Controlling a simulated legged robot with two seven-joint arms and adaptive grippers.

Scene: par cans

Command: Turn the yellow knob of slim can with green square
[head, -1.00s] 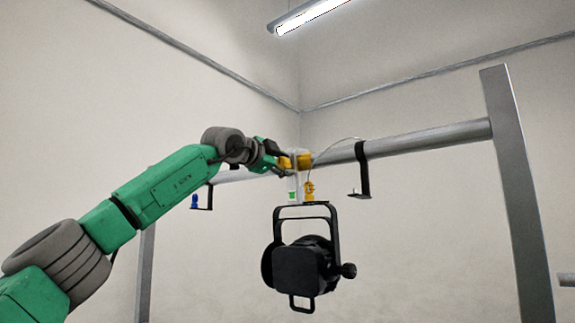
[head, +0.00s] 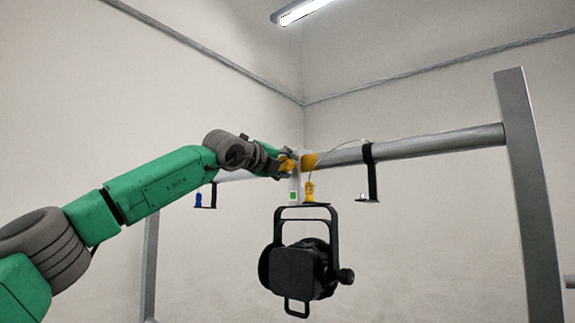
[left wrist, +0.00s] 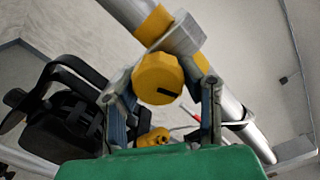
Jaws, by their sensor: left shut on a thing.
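The black slim can (head: 300,270) hangs by its yoke from the grey bar. Its pale clamp bears a green square (head: 293,196). The yellow knob (head: 289,166) sticks out from the clamp to the left, at bar height. My left gripper (head: 284,167) is at the knob and shut on it. In the left wrist view, the round yellow knob (left wrist: 158,78), with a dark line on its face, sits between the two fingers of my left gripper (left wrist: 165,84). The fingers partly hide its sides. My right gripper is in neither view.
The grey bar (head: 430,145) runs to a metal post (head: 530,190) at the right. A second yellow piece (head: 309,190) sits below the clamp. Black brackets hang at the right (head: 371,175) and at the left (head: 212,197). The space below the bar at the right is clear.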

